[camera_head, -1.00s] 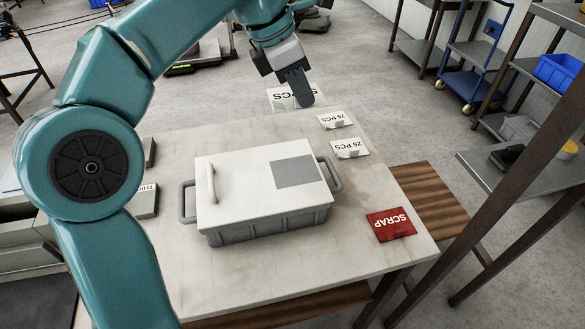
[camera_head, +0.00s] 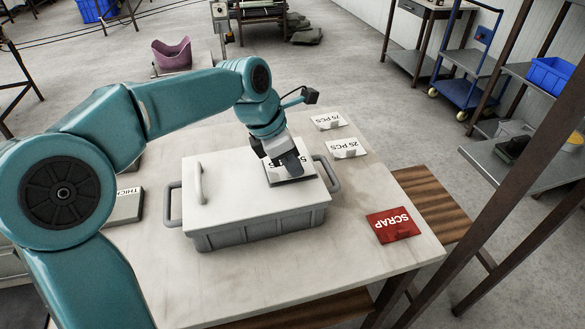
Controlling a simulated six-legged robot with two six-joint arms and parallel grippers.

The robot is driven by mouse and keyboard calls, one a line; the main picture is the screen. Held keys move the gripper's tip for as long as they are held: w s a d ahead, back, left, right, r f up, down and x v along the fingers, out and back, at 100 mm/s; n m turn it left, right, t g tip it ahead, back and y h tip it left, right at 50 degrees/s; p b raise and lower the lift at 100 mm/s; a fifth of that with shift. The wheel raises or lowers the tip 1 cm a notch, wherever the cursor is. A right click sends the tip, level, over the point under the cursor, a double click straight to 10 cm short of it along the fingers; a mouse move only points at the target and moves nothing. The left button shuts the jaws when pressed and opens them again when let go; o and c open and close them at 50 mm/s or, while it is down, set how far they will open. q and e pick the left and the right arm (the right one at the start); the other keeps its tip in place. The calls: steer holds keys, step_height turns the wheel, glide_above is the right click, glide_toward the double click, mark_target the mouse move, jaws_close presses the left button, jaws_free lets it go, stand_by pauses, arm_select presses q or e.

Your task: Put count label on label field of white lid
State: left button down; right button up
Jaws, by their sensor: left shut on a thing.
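The white lid (camera_head: 228,185) lies on a grey crate (camera_head: 262,232) on the bench. My left gripper (camera_head: 291,170) is shut on a white count label (camera_head: 272,174) over the lid's right part. Its print is mostly hidden by the fingers. The label covers most of the grey label field (camera_head: 291,184), of which only a thin dark edge shows. I cannot tell whether the label touches the lid. My right gripper is out of view.
Two other count labels, 75 PCS (camera_head: 327,122) and 25 PCS (camera_head: 344,148), lie on the bench behind the crate. A red SCRAP label (camera_head: 394,225) lies to its right. A THICK label block (camera_head: 127,205) is at left. The lid's raised handle (camera_head: 199,182) stands at left.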

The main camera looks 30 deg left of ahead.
arm_select(q)
steer(key=shift+f, duration=0.3)
steer(key=shift+f, duration=0.15)
steer(key=c, duration=1.3)
jaws_free()
steer(key=shift+o, duration=0.2)
